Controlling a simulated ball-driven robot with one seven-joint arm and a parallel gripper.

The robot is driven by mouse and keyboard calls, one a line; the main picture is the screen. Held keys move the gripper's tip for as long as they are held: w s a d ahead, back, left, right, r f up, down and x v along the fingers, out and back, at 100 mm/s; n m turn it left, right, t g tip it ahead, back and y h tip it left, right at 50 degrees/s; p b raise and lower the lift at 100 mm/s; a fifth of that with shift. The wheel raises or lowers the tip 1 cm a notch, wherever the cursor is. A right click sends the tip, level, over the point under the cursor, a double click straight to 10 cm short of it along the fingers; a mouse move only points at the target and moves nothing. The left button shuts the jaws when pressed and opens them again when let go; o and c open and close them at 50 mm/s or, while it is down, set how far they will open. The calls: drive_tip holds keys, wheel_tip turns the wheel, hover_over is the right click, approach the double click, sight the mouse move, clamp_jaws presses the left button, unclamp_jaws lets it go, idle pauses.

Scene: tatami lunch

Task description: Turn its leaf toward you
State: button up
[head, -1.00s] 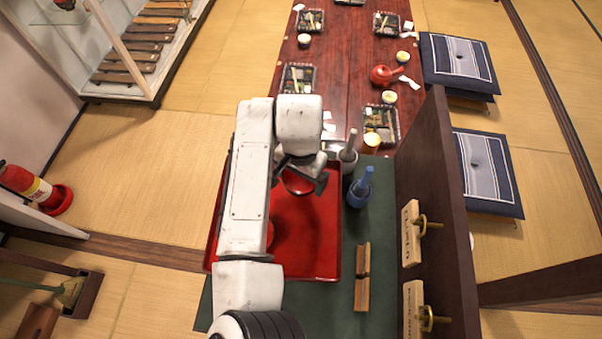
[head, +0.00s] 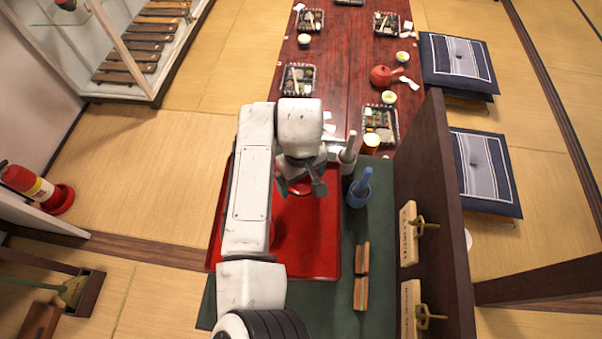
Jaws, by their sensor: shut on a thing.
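My gripper (head: 302,186) hangs over the far part of a red tray (head: 305,255), its dark fingers pointing down. It is shut on a red bowl (head: 299,188), of which only a small part shows between and below the fingers. No leaf can be made out on it, as my wrist and fingers cover most of it. A second red round thing (head: 271,232) in the tray is almost wholly hidden behind my arm. I cannot tell whether the held bowl touches the tray.
A blue cup (head: 359,194) and a pale cup (head: 347,157), each holding something upright, stand right of the tray. A wooden rest (head: 361,275) lies on the green mat (head: 343,305). A dark panel (head: 433,200) with hanging wooden tags rises at right. Beyond lies a set table (head: 345,60).

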drive_tip(key=shift+r+n+p, duration=0.15)
drive_tip(key=shift+n+p, duration=1.05)
drive_tip(key=n, duration=0.2)
drive_tip(key=shift+d+f+n, duration=0.1)
drive_tip(key=shift+f+n, duration=0.1)
drive_tip(key=shift+n, duration=0.2)
drive_tip(key=n, duration=0.4)
drive_tip(key=shift+n, duration=0.3)
drive_tip(key=n, duration=0.4)
drive_tip(key=shift+n, duration=0.3)
drive_tip(key=shift+f, duration=0.7)
drive_tip(key=shift+f, duration=0.25)
drive_tip(key=o, duration=0.7)
